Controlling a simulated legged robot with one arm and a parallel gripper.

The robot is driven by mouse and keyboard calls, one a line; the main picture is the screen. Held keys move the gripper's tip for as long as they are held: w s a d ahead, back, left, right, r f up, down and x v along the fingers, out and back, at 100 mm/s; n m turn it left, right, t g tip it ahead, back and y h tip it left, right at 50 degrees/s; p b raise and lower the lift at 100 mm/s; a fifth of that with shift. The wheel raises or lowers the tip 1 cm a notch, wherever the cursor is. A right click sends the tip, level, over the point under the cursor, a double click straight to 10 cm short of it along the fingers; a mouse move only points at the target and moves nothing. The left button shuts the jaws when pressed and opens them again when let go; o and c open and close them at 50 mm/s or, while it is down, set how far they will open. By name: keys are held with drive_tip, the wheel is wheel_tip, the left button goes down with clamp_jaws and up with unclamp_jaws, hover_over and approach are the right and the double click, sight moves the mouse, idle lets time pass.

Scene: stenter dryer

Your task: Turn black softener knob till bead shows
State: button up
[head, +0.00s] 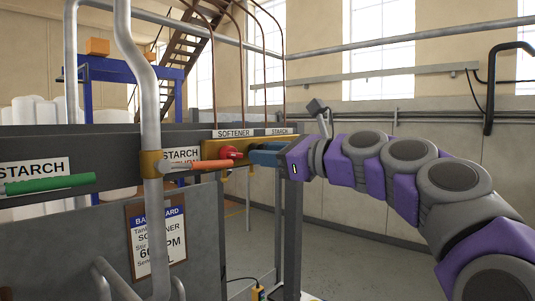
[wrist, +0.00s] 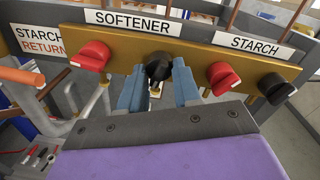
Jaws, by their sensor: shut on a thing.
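The black softener knob (wrist: 158,66) is on a brass plate (wrist: 195,52) under the "SOFTENER" label (wrist: 132,22) in the wrist view. My gripper (wrist: 159,86) has its two blue fingers on either side of this knob and is shut on it. In the head view my gripper (head: 262,153) reaches the brass plate from the right, and its fingers hide the black knob there. A small pale part (wrist: 155,91) shows below the knob between the fingers; I cannot tell whether it is a bead.
A red knob (wrist: 92,55) is left of the black one. Another red knob (wrist: 222,77) and a second black knob (wrist: 274,87) sit to the right, under "STARCH" (wrist: 255,44). An orange handle (head: 200,165), a green handle (head: 50,184) and a grey pipe (head: 146,90) stand left.

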drive_tip(key=shift+f+m, duration=0.15)
drive_tip(key=shift+m, duration=0.95)
drive_tip(key=o, duration=1.1)
drive_tip(key=shift+w, duration=0.1)
drive_tip(key=shift+c, duration=0.2)
drive_tip(key=b+v, duration=0.1)
drive_tip(key=v, duration=1.6)
drive_tip(key=shift+d+b, duration=0.25)
drive_tip(key=shift+b, duration=0.15)
